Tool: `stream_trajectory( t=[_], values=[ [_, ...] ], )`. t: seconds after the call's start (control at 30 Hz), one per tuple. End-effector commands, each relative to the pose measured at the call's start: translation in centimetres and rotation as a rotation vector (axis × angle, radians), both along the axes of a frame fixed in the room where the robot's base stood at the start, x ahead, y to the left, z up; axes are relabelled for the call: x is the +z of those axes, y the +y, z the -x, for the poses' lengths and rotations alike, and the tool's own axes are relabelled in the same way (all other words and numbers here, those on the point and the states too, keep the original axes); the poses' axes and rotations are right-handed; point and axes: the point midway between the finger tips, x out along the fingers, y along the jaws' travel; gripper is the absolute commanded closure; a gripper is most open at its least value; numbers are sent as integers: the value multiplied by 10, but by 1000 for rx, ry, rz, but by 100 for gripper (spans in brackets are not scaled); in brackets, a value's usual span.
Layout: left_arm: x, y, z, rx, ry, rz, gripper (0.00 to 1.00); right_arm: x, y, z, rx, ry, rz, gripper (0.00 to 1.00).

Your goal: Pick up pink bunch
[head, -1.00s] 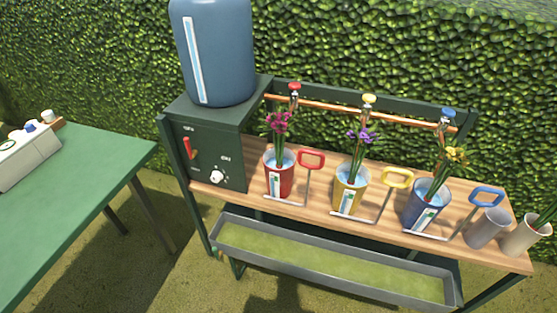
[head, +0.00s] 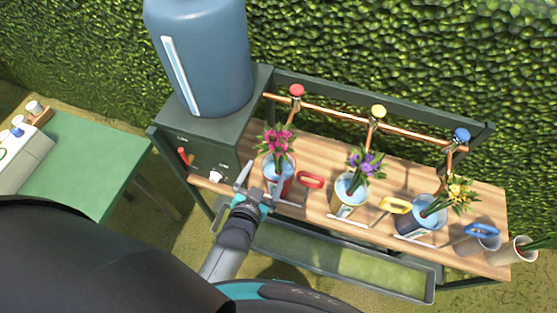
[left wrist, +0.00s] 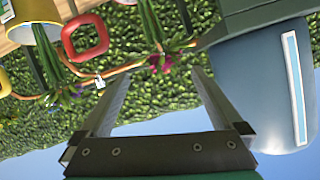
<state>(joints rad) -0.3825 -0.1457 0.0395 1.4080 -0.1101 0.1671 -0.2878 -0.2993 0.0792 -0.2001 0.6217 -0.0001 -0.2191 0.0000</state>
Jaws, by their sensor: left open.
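The pink bunch (head: 277,140) stands with its green stems in the red bucket (head: 289,188) on the wooden shelf, at the left of the bucket row. My left gripper (head: 264,171) is open, in front of the red bucket and below the blooms in the head view, with nothing between its fingers. In the left wrist view the pink bunch (left wrist: 158,63) shows beyond and between the open fingertips (left wrist: 158,76), with its stems running up the picture. The gap between fingers and stems is hard to judge. My right gripper is not in view.
The purple bunch (head: 366,163) and yellow bunch (head: 455,193) stand in buckets to the right. A blue tank (head: 205,60) stands at the left, and copper taps (head: 378,112) hang above the bunches.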

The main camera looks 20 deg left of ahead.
Motion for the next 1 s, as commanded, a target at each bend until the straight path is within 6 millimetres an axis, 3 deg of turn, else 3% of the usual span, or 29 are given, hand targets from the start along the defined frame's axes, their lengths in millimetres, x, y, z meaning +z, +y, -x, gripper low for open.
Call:
stream_trajectory(
  t=[0.2,0.6,1.0],
  values=[
    [-13,1,-27,1,-7,-1,0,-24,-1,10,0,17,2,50],
    [-33,2,-76,1,-4,0,0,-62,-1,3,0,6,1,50],
    [-39,2,-96,1,-2,1,0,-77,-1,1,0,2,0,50]
  ],
)
